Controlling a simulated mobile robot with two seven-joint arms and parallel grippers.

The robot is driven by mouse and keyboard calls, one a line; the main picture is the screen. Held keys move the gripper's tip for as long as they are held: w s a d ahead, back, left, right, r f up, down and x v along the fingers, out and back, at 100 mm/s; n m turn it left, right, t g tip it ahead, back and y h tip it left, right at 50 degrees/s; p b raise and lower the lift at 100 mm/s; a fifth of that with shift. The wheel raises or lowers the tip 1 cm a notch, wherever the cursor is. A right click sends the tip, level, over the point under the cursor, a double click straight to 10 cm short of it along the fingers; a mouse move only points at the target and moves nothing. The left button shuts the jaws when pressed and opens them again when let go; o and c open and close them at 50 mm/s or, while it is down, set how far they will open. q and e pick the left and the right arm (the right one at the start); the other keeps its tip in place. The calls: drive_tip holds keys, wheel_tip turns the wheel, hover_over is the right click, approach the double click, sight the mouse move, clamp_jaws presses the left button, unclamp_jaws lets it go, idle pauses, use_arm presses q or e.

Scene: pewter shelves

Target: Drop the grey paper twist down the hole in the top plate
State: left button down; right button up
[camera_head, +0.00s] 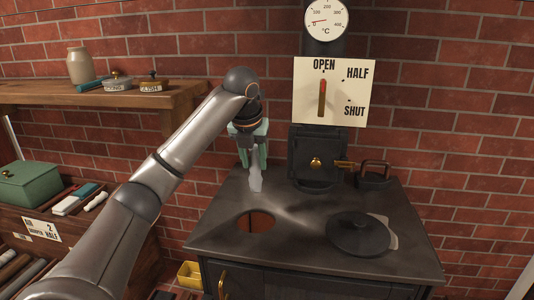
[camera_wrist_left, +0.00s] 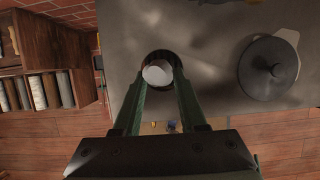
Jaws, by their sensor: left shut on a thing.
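My left gripper (camera_head: 254,150) is shut on the grey paper twist (camera_head: 255,179), which hangs down from its fingertips above the stove's top plate (camera_head: 215,205). The open round hole (camera_head: 257,222) in the plate shows orange-brown inside. In the head view the twist is above and behind the hole in the picture. In the left wrist view the twist (camera_wrist_left: 157,75) appears end-on between the fingers (camera_wrist_left: 160,85), in front of the dark hole (camera_wrist_left: 161,57), hiding part of it. The height above the hole is hard to tell. My right gripper is not in view.
A dark round lid (camera_head: 358,234) lies on the plate's right side, with a pale flat piece partly under it. A black iron (camera_head: 374,175) and a small stove door (camera_head: 316,158) stand at the back. A damper dial sign (camera_head: 335,92) hangs on the brick wall. A wooden shelf (camera_head: 130,97) is at left.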

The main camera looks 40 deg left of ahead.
sight(254, 184)
use_arm(q)
drive_tip(key=shift+w+a+f, duration=0.1)
drive_tip(key=shift+w, duration=0.05)
drive_tip(key=shift+f, duration=0.15)
drive_tip(key=shift+s+f, duration=0.3)
drive_tip(key=shift+f, duration=0.2)
drive_tip(key=shift+w+f, duration=0.1)
drive_tip(key=shift+f, duration=2.65)
drive_tip(key=shift+f+b, duration=0.6)
drive_tip(key=shift+f, duration=2.15)
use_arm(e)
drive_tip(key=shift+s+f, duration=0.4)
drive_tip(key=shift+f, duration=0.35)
use_arm(q)
drive_tip(key=shift+c, duration=1.9)
unclamp_jaws()
